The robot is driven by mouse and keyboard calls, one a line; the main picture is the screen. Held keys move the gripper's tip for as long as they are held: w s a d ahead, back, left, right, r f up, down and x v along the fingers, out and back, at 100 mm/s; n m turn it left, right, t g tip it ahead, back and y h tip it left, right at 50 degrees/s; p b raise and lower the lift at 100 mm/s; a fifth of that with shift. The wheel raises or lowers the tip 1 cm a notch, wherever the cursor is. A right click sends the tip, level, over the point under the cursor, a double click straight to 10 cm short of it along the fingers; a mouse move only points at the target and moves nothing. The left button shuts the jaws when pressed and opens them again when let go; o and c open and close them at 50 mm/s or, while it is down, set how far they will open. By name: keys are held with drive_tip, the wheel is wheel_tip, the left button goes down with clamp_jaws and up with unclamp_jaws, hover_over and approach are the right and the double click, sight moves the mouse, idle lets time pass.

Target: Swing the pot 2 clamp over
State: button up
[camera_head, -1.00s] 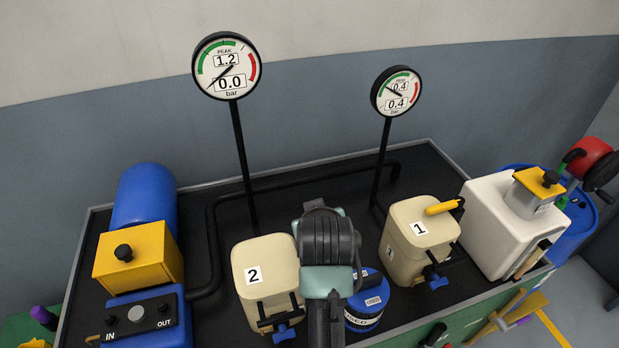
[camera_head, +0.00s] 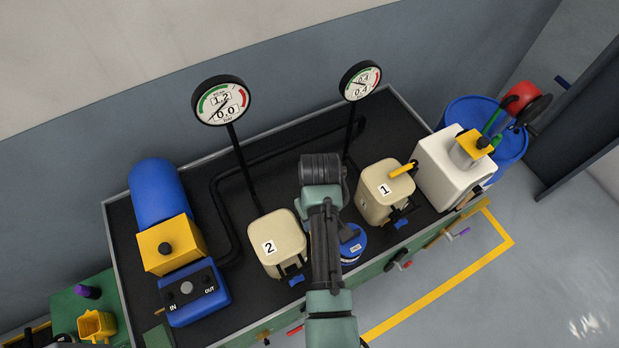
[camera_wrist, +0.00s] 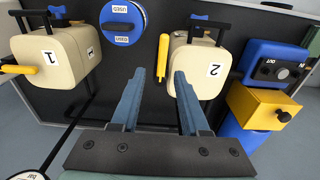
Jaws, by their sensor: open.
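Pot 2 (camera_head: 275,245) is a cream, rounded square pot labelled 2, left of my arm in the head view. It also shows upside down in the wrist view (camera_wrist: 190,58). Its yellow clamp handle (camera_wrist: 162,57) lies along the pot's left side in the wrist view; my arm seems to hide it in the head view. My gripper (camera_wrist: 158,76) is open and empty. Its two blue fingers point toward pot 2, with the handle between and beyond their tips in the picture. I cannot tell the depth gap. A black bracket with a blue knob (camera_head: 296,281) is on pot 2's front.
Pot 1 (camera_head: 385,195) with its yellow handle (camera_head: 403,169) stands right of my arm. A blue USED can (camera_head: 351,245) stands between the pots. A yellow box (camera_head: 170,245) and blue IN/OUT unit (camera_head: 193,292) are left. Two gauges (camera_head: 221,101) rise behind on thin posts.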

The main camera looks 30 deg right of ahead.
drive_tip(key=shift+s+a+r+g, duration=0.2)
drive_tip(key=shift+s+r+g, duration=0.1)
drive_tip(key=shift+s, duration=0.1)
drive_tip(key=shift+s+f, duration=0.1)
drive_tip(key=shift+f, duration=0.5)
wheel_tip(320, 180, down, 7)
drive_tip(key=b, duration=0.7)
drive_tip(key=shift+f, duration=0.15)
drive_tip(key=shift+f, duration=0.2)
drive_tip(key=shift+c, duration=0.3)
clamp_jaws()
